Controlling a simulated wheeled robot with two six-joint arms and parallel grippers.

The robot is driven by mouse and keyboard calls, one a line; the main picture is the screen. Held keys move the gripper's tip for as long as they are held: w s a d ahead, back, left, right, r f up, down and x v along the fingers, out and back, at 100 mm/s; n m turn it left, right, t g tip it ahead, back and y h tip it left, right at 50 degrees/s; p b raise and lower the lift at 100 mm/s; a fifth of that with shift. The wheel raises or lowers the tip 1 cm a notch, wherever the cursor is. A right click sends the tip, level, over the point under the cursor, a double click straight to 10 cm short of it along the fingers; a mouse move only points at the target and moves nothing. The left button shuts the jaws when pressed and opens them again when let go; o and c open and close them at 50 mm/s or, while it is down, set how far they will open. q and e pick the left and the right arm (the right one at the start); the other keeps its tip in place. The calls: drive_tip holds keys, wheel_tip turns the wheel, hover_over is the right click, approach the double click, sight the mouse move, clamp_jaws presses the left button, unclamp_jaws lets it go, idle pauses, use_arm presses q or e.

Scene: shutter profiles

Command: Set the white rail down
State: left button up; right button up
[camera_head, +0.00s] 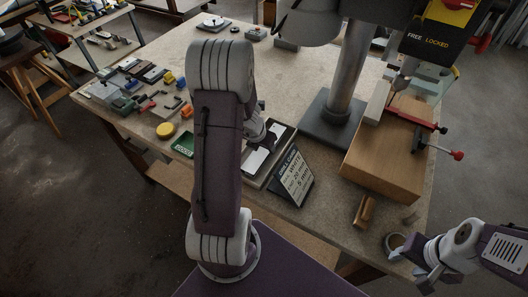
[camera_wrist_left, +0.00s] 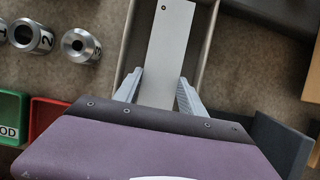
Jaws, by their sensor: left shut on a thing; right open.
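The white rail (camera_wrist_left: 170,45) is a flat pale bar with a small dark hole near its far end. In the left wrist view my left gripper (camera_wrist_left: 158,92) is shut on it, one finger at each side. The rail lies lengthwise between the walls of a grey tray (camera_wrist_left: 209,40); I cannot tell whether it touches the bottom. In the head view the tray (camera_head: 285,143) and part of the white rail (camera_head: 255,160) show beside my left arm, which hides the rest. My right gripper (camera_head: 424,277) is open and empty, off the table's front right corner.
A drill card (camera_head: 292,177) stands just right of the tray. The drill press column (camera_head: 350,70) and a wooden block (camera_head: 385,160) with red clamps stand farther right. A green bin (camera_wrist_left: 12,115), a red bin (camera_wrist_left: 47,113) and metal cylinders (camera_wrist_left: 80,45) lie left of the tray.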

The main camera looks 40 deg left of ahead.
use_arm(q)
drive_tip(key=shift+f, duration=0.4)
drive_tip(key=o, duration=1.4)
use_arm(e)
drive_tip(key=shift+f, duration=0.35)
use_arm(q)
drive_tip(key=shift+r+p, duration=0.45)
drive_tip(key=shift+p, duration=0.05)
drive_tip(key=p+v, duration=0.7)
drive_tip(key=v, duration=0.4)
drive_tip(key=shift+s+r+p, duration=0.2)
drive_tip(key=shift+p, duration=0.1)
use_arm(e)
wheel_tip(320, 180, up, 8)
drive_tip(key=shift+r, duration=0.2)
